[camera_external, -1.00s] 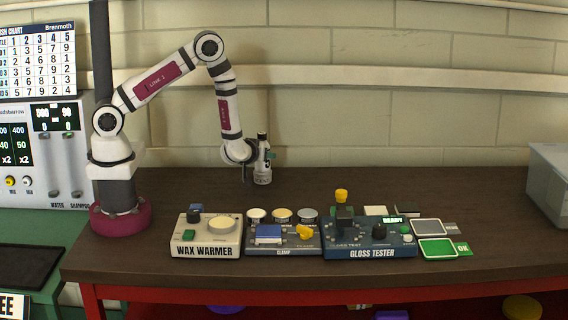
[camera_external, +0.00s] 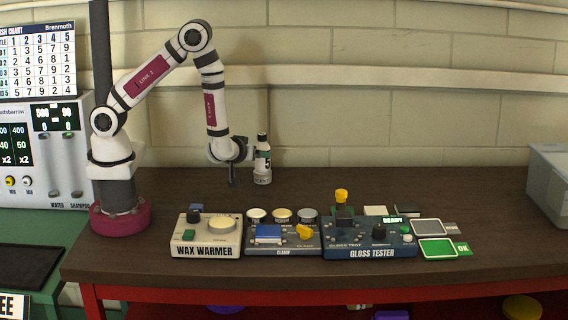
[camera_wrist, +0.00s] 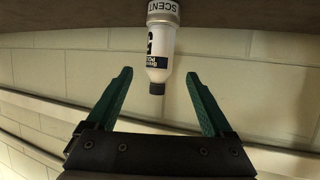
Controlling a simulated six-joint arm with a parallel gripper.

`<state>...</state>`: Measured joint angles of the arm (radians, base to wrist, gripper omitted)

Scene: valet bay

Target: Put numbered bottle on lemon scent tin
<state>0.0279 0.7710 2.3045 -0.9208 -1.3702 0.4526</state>
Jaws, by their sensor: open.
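The numbered bottle (camera_external: 263,147), white with a black cap and dark label, stands upright on a small tin (camera_external: 262,178) at the back of the bench. In the wrist view the bottle (camera_wrist: 160,42) appears upside down, resting on the tin (camera_wrist: 163,11), whose visible lettering reads "SCENT"; the scent name cannot be read. My gripper (camera_external: 232,182) is just left of the bottle, apart from it.
The wax warmer (camera_external: 207,251), clamp unit (camera_external: 284,252) and gloss tester (camera_external: 371,254) line the front. Several round-lidded tins (camera_external: 283,215) sit behind the clamp. A yellow cup-like item (camera_external: 341,195) stands behind the tester. A grey bin (camera_external: 549,185) is at far right. The back bench is largely clear.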

